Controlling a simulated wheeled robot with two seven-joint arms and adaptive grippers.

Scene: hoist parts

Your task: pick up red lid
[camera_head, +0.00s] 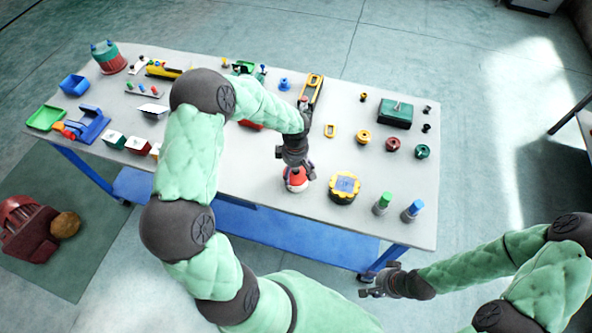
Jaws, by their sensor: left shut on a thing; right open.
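The red lid (293,185) is a small red and whitish round shape near the front middle of the table (240,185). My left gripper (296,170) points down at it from above and is shut on it. The fingers cover much of the lid, and I cannot tell whether it is clear of the tabletop. My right gripper (370,285) is open and empty, low in front of the table's front edge.
A yellow-rimmed round part (344,187) stands right of the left gripper. Green-topped (382,203) and blue-topped (412,211) cylinders stand near the front right corner. A green box (395,112) and several small spools lie behind. My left arm hides part of the table.

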